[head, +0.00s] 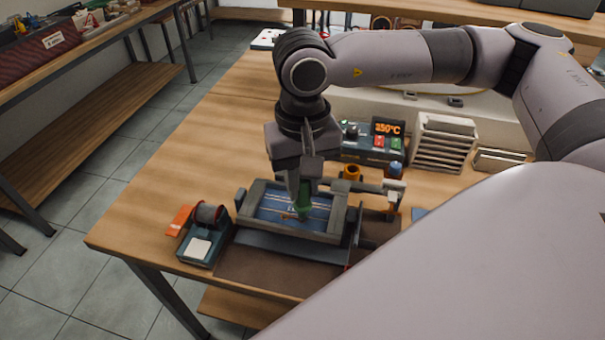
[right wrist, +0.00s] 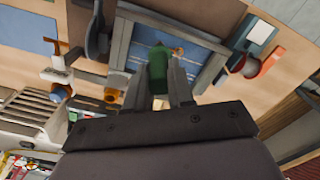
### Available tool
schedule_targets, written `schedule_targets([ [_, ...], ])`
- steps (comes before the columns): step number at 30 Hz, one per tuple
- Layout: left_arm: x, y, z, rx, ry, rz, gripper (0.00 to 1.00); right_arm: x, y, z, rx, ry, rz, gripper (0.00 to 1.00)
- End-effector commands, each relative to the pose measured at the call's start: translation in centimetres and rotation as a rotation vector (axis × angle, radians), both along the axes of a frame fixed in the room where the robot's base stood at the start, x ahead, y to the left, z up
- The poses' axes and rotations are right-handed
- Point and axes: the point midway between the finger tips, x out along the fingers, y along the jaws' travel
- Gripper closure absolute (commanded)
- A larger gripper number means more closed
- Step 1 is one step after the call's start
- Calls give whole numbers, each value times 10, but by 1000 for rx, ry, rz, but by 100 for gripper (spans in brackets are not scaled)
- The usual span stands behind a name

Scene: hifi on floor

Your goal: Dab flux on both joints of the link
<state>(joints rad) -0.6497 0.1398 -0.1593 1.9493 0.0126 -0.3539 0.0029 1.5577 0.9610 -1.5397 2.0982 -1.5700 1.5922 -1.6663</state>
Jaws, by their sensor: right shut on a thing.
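My right gripper (head: 301,188) comes down from above over the framed board. It is shut on a green flux applicator (head: 304,199), which also shows between the fingers in the right wrist view (right wrist: 158,66). The applicator points down at the blue board (head: 268,206). A small copper-coloured piece, possibly the link (head: 289,216), lies on the board close beside its tip. The piece also shows in the right wrist view (right wrist: 178,51). I cannot tell whether the tip touches it, and its two joints are too small to make out. My left gripper is not in view.
A grey holder frame (head: 300,234) surrounds the board. A solder spool (head: 210,213) stands at its left. Behind are a lit station (head: 388,129), an orange-yellow cup (head: 352,173), a blue-capped bottle (head: 396,170) and a stack of trays (head: 443,146). Bare wooden table (head: 190,150) lies left.

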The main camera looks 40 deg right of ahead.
Motion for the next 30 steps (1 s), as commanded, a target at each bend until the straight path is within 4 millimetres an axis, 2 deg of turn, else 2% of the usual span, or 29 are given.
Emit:
schedule_targets([
  [30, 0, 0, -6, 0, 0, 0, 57, 0, 0, 0, 0, 1, 0, 100],
])
